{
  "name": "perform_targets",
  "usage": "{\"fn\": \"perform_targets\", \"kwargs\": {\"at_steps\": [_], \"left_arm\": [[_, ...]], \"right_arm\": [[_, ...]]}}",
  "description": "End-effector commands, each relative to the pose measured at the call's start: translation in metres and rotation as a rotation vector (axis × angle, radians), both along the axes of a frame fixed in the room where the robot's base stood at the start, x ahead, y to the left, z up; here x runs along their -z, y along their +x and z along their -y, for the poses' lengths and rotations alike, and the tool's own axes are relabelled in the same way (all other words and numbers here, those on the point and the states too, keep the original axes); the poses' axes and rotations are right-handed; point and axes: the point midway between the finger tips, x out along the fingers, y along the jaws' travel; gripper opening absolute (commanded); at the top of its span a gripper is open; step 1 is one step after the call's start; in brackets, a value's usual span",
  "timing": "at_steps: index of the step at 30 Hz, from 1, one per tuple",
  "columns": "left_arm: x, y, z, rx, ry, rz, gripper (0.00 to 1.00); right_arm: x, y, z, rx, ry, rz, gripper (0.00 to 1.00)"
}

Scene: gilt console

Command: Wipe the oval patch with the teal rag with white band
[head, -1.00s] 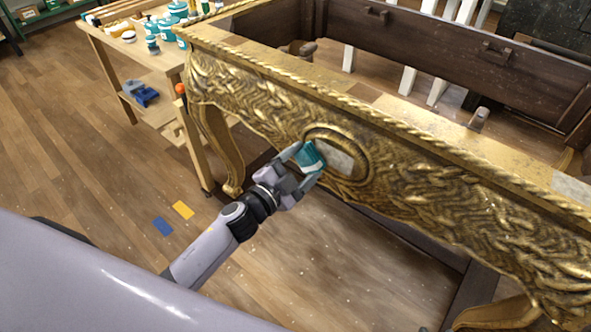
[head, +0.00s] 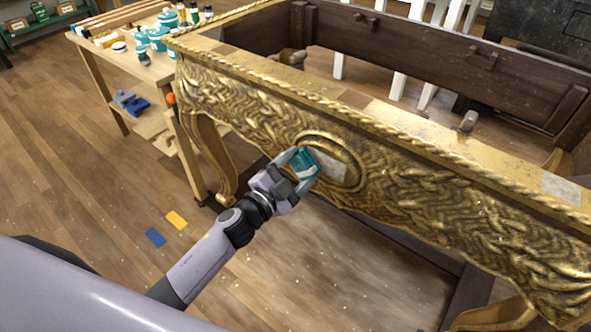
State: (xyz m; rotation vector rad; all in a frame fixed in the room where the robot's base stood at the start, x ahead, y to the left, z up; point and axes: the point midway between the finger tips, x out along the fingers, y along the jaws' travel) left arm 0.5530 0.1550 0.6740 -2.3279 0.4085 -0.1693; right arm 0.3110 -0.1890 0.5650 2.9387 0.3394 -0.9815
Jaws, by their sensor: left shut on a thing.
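The oval patch (head: 334,166) is a pale grey area inside a raised oval frame on the carved gilt front of the console (head: 420,190). My left gripper (head: 301,164) is shut on the teal rag with white band (head: 305,160). The rag is at the left side of the oval and covers part of it. I cannot tell whether it presses on the surface. My right gripper is not in view.
A wooden workbench (head: 150,70) with several teal jars and bottles stands behind at the left. Another pale patch (head: 562,188) lies on the console's top at the right. A yellow card (head: 176,220) and a blue card (head: 155,237) lie on the open floor.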

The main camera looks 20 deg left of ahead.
Motion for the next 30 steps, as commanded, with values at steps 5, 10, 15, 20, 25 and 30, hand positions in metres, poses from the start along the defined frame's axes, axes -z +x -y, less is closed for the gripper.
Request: {"fn": "perform_targets", "kwargs": {"at_steps": [5,10,15,20,25,30], "left_arm": [[-0.001,0.004,0.002,0.0,0.0,0.001,0.47],[0.0,0.007,0.003,0.0,0.0,0.0,0.47],[0.0,0.01,0.004,0.001,0.0,0.001,0.47],[0.0,0.01,0.006,0.001,0.0,0.001,0.47],[0.0,0.005,0.015,0.002,-0.002,0.0,0.47],[0.0,0.0,0.029,0.001,-0.002,0.001,0.47]], "right_arm": [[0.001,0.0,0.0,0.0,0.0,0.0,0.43],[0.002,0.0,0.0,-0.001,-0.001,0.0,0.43],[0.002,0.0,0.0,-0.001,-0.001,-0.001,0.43],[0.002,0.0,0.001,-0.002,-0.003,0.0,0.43],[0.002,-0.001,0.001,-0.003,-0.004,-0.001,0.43],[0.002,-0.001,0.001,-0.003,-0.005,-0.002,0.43]]}}
